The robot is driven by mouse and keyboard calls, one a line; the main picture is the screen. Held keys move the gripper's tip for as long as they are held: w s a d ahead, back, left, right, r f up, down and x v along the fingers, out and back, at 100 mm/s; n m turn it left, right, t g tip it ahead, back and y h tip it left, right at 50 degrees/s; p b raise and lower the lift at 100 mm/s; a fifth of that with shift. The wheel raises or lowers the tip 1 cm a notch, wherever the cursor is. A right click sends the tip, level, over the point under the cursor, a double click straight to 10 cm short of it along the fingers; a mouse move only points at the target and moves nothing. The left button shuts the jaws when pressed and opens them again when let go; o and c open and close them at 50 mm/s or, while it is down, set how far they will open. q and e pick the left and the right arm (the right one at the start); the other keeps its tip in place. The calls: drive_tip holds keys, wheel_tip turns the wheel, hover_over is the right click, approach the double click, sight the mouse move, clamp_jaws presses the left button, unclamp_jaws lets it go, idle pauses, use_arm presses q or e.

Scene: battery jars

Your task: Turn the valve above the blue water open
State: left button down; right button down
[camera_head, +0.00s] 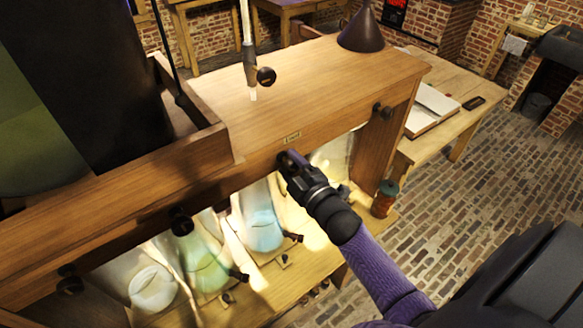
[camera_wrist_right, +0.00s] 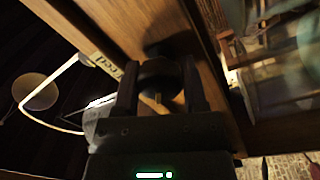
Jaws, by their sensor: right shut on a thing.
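The valve is a dark round knob (camera_wrist_right: 160,80) on the front edge of the wooden cabinet (camera_head: 330,85), above the jar of blue water (camera_head: 262,230). My right gripper (camera_head: 288,160) reaches the cabinet front at this knob, and its arm comes in from the lower right. In the right wrist view the two fingers of the gripper (camera_wrist_right: 160,95) stand on either side of the knob and are shut on it. In the head view the gripper mostly hides this knob. My left gripper is not in view.
A white jar (camera_head: 152,287) stands at the left. A glass tube with a stopcock (camera_head: 265,76) hangs over the cabinet top.

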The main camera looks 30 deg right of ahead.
drive_tip(key=n+b, duration=0.1)
drive_tip(key=n, duration=0.2)
drive_tip(key=shift+f+n, duration=0.1)
drive_tip(key=shift+n, duration=0.3)
drive_tip(key=shift+n+y+b, duration=0.4)
drive_tip(key=shift+n+b, duration=0.15)
drive_tip(key=shift+n, duration=1.15)
drive_tip(key=shift+c, duration=0.7)
unclamp_jaws()
drive_tip(key=s+b, duration=0.2)
drive_tip(key=s, duration=0.8)
drive_tip(key=shift+d+f, duration=0.25)
drive_tip(key=shift+d, duration=0.15)
